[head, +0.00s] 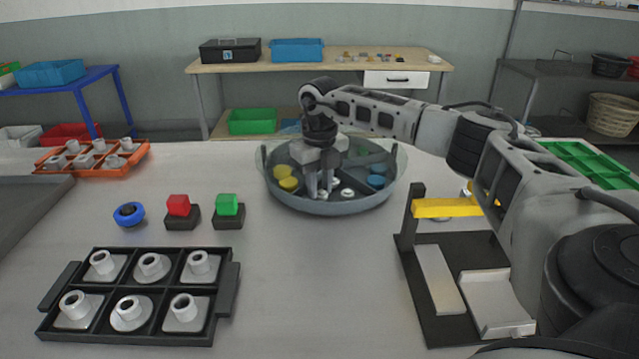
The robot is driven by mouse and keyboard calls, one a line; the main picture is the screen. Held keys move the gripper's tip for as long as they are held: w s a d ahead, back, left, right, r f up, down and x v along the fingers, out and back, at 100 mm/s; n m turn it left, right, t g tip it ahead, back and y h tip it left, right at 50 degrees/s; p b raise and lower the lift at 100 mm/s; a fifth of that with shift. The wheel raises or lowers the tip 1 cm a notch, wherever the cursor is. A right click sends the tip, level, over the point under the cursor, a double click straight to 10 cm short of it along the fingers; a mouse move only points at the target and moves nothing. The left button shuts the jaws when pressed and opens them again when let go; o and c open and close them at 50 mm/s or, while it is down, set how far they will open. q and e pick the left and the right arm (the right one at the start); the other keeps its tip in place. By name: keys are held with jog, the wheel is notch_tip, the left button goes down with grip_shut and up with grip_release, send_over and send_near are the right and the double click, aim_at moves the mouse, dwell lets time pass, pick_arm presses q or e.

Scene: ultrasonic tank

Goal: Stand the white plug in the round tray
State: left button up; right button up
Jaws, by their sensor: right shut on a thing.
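The round tray (340,206) is a grey-blue dish with a clear raised wall and dividers, standing at the middle of the table. Yellow plugs (287,176) lie in its left part, blue plugs (377,175) in its right part, and a small white piece (347,193) at its front. My right gripper (322,190) reaches down into the front of the tray. It is shut on a white plug, which its fingers mostly hide; I cannot tell whether the plug touches the tray floor. My left gripper is not in view.
A black tray (228,290) with several white flanged parts lies front left. A blue knob (128,214), red button (178,205) and green button (227,205) stand behind it. A black fixture with a yellow bar (440,208) stands right, under my arm. An orange tray (130,158) sits back left.

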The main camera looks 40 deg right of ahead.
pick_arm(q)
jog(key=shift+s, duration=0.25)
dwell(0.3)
pick_arm(e)
jog(key=shift+f, duration=0.1)
jog(key=o, duration=1)
jog(key=shift+c, duration=0.2)
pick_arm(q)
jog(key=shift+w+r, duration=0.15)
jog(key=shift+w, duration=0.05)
pick_arm(e)
jog(key=shift+o, duration=0.3)
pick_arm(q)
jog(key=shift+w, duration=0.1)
pick_arm(e)
notch_tip(320, 180, up, 3)
jog(key=shift+w+f, duration=0.1)
jog(key=shift+f, duration=0.1)
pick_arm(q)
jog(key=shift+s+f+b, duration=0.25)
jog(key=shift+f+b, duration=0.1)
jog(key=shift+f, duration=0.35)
pick_arm(e)
notch_tip(320, 180, up, 13)
jog(key=shift+r, duration=0.2)
